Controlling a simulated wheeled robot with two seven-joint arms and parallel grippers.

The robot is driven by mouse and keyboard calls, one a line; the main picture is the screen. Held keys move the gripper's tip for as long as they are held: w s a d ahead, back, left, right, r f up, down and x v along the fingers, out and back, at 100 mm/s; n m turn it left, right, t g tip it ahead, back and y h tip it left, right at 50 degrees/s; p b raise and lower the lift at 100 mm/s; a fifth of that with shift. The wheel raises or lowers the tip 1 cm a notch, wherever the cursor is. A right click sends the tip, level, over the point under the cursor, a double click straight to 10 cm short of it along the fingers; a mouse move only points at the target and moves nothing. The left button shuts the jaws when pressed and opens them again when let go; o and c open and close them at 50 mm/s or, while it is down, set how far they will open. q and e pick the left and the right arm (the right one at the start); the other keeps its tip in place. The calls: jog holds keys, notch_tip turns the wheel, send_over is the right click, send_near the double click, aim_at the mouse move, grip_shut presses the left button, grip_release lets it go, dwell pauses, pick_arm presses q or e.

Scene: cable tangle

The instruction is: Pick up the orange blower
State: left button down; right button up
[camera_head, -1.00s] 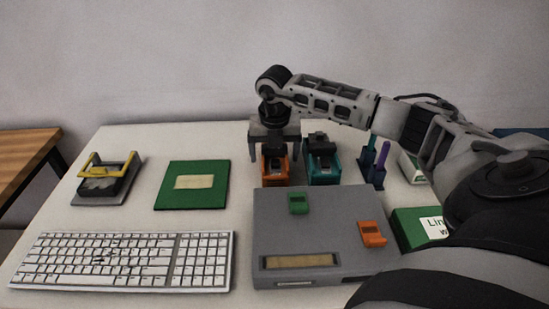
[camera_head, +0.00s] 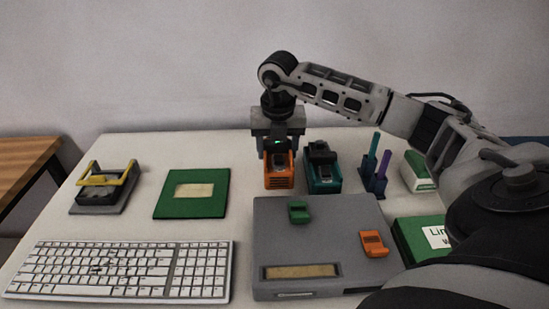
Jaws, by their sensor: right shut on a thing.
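The orange blower (camera_head: 279,179) is a small orange block with a dark top, behind the grey box and left of a teal one. My right gripper (camera_head: 278,150) points down over it from behind, with its fingers around the blower's upper rear part. It is shut on the blower. The far finger contact is partly hidden by the gripper body, and I cannot tell whether the blower is clear of the table. My left gripper is not in view.
A teal blower (camera_head: 323,176) stands close on the right, beside a pen holder (camera_head: 375,183). A grey box (camera_head: 320,225) with small green and orange pieces lies in front. A green board (camera_head: 192,194), keyboard (camera_head: 120,269) and yellow-handled device (camera_head: 104,188) lie left.

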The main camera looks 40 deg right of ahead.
aim_at(284, 156)
jog(key=s+r, duration=0.1)
jog(key=r, duration=0.1)
jog(key=s+r, duration=0.2)
jog(key=shift+a, duration=0.4)
jog(key=s+a+r+b, duration=0.1)
jog(key=s+r, duration=0.3)
jog(key=s, duration=0.5)
jog(key=shift+a+r+b, duration=0.15)
jog(key=shift+a+b, duration=0.2)
jog(key=shift+a, duration=0.5)
jog(key=o, duration=0.4)
jog(key=shift+c, duration=0.5)
